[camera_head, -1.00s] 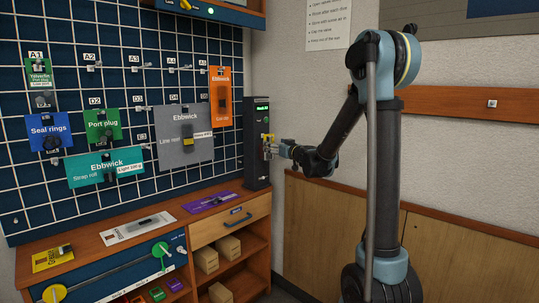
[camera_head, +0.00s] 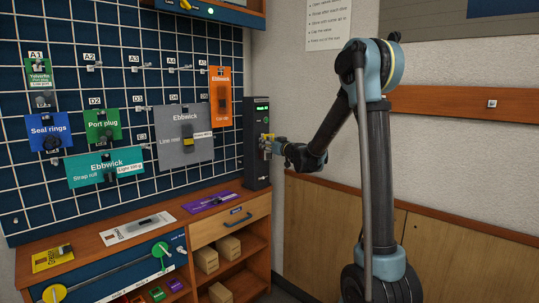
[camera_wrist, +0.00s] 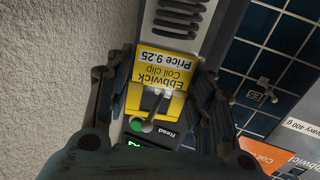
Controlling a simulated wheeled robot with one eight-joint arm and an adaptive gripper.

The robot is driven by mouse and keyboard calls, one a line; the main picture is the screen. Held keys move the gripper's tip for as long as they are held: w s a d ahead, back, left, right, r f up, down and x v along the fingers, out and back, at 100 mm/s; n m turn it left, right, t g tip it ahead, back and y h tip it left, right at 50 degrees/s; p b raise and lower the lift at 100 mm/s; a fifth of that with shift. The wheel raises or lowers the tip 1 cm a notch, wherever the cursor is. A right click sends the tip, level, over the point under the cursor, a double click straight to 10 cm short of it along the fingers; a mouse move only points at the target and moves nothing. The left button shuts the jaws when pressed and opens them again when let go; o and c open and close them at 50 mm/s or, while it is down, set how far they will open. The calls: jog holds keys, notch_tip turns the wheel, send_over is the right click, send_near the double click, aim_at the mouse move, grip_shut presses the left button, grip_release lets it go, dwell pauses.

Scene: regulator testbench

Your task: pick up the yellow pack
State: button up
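The yellow pack (camera_wrist: 158,82), marked "Ebbwick Coil clip Price 9.25", appears upside down in the wrist view. In the head view, my gripper (camera_head: 270,146) is at the front of the dark unit (camera_head: 256,165), and the pack is a small yellow patch there.
A pegboard (camera_head: 140,85) with several hanging packs fills the left. A wooden bench (camera_head: 238,231) stands below, with another yellow item (camera_head: 52,259) and a purple pack (camera_head: 209,202) on top. A plain wall (camera_head: 300,110) is on the right.

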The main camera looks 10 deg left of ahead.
jog(key=c, duration=0.3)
jog(key=shift+r, duration=0.35)
jog(key=v, duration=1.8)
jog(key=shift+r, duration=0.4)
